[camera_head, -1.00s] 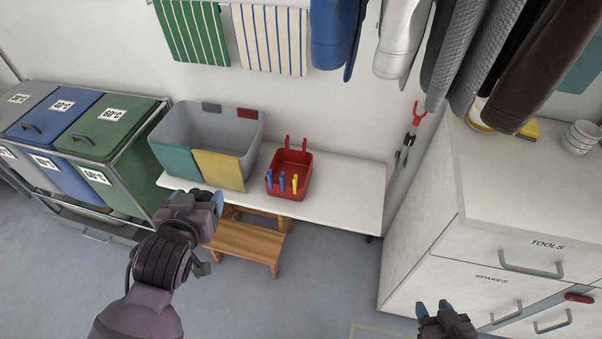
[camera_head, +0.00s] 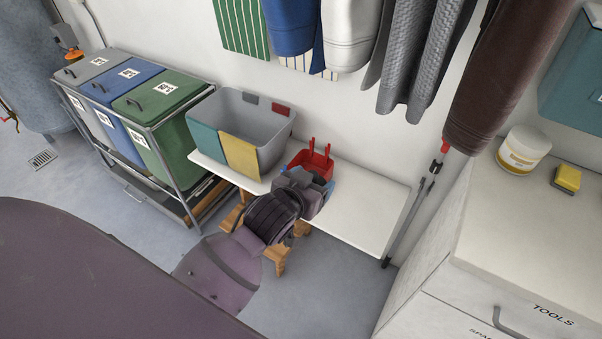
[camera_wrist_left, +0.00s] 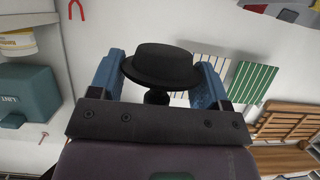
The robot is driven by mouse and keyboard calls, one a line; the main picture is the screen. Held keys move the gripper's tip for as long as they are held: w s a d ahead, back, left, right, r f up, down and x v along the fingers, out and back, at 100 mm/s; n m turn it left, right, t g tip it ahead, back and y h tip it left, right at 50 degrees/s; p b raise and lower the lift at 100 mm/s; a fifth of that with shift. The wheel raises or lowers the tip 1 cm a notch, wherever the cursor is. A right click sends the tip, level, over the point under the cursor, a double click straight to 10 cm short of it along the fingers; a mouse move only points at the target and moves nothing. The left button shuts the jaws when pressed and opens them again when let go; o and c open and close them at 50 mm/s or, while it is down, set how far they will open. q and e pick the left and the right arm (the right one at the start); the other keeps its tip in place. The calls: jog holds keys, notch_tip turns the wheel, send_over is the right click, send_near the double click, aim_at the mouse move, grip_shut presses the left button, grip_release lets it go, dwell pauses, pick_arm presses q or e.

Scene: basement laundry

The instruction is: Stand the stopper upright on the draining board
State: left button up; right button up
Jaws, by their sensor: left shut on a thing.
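The black stopper (camera_wrist_left: 160,62), with a wide round flange and a short stem, sits between the two blue fingers of my left gripper (camera_wrist_left: 160,76) in the left wrist view. The gripper is shut on it. In the head view my left gripper (camera_head: 314,181) is over the white bench (camera_head: 370,208), in front of the red caddy (camera_head: 311,160). A dark patch at its fingers there looks like part of the stopper, mostly hidden. I cannot make out a draining board. My right gripper is out of view.
A grey tub (camera_head: 233,117) with teal and yellow cloths stands on the bench's left. Lidded laundry bins (camera_head: 160,98) stand further left. A white cabinet (camera_head: 520,240) with a tub (camera_head: 522,150) and yellow sponge (camera_head: 567,178) is at right. Garments hang above. The bench's right end is clear.

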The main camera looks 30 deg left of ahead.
pick_arm(q)
jog(key=w+d+f+b, duration=0.1)
jog(key=w+f+b, duration=0.1)
jog(key=w+f, duration=0.3)
jog(key=b, duration=0.6)
send_over(338, 208)
notch_tip(338, 208, down, 11)
jog(key=shift+m+h, duration=0.3)
jog(key=shift+h, duration=0.1)
notch_tip(338, 208, down, 5)
jog(key=shift+f+b, duration=0.2)
jog(key=shift+b, duration=0.7)
jog(key=shift+f, duration=0.45)
notch_tip(338, 208, down, 5)
jog(key=shift+s+f+b, duration=0.1)
jog(key=shift+f+b, duration=0.05)
jog(key=shift+b, duration=1.05)
jog(key=shift+f, duration=0.15)
jog(key=shift+r, duration=0.3)
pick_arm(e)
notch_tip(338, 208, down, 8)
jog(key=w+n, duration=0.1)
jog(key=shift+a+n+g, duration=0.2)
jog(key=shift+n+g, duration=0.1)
